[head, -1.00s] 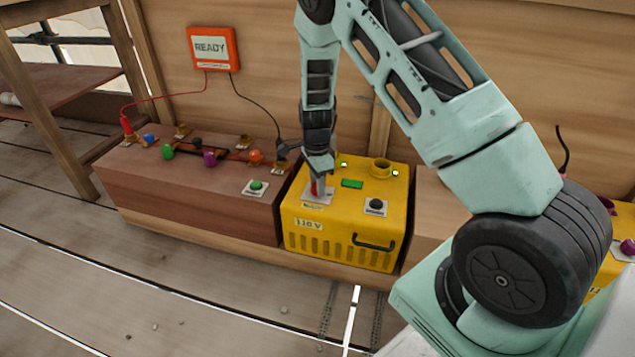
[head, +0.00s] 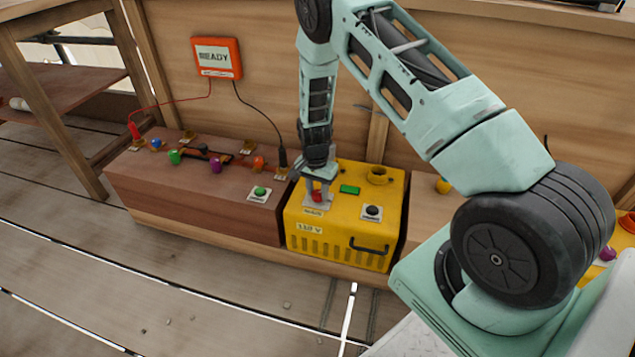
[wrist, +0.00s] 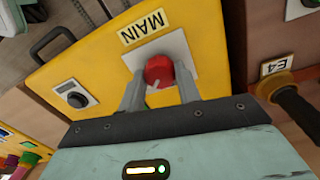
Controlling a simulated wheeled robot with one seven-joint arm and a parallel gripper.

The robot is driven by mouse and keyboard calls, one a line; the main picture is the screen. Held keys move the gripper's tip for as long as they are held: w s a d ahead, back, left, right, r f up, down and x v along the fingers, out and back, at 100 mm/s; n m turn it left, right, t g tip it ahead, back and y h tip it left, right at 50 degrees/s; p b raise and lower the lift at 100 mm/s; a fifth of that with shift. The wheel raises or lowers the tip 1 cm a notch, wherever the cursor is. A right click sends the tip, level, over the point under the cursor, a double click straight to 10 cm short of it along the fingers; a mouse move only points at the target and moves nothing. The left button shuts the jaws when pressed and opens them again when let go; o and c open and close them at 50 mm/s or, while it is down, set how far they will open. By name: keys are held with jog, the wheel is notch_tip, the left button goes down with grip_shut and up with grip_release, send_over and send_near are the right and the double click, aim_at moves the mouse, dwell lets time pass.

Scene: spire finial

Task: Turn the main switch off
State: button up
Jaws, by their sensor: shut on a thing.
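The main switch is a red knob (head: 317,196) on a white plate on top of the yellow power box (head: 345,226). In the wrist view the red knob (wrist: 160,70) sits beside the "MAIN" label (wrist: 143,27), with a pale line on its face. My gripper (head: 318,192) reaches down from above and is shut on the knob. In the wrist view its two grey fingers (wrist: 158,80) lie on either side of the knob. The fingers hide part of the plate.
A black knob (head: 372,211) and a green indicator (head: 350,189) are on the box top. A brown bench (head: 185,190) with coloured knobs and a green button (head: 260,191) stands to the left. An orange "READY" panel (head: 216,58) hangs on the wall.

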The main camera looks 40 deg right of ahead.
aim_at(315, 194)
jog(key=n+p, duration=0.3)
jog(key=n, duration=0.2)
jog(key=shift+r+n+p, duration=0.15)
jog(key=shift+n+p, duration=0.15)
jog(key=shift+p, duration=0.05)
jog(key=shift+n+p, duration=1.05)
jog(key=shift+n, duration=1.15)
jog(key=o, duration=1)
jog(key=r+p, duration=0.1)
jog(key=r, duration=0.4)
jog(key=r+p, duration=0.2)
jog(key=r, duration=0.4)
jog(key=r+p, duration=0.1)
jog(key=r, duration=0.5)
jog(key=shift+a+p, duration=0.35)
jog(key=shift+a, duration=0.05)
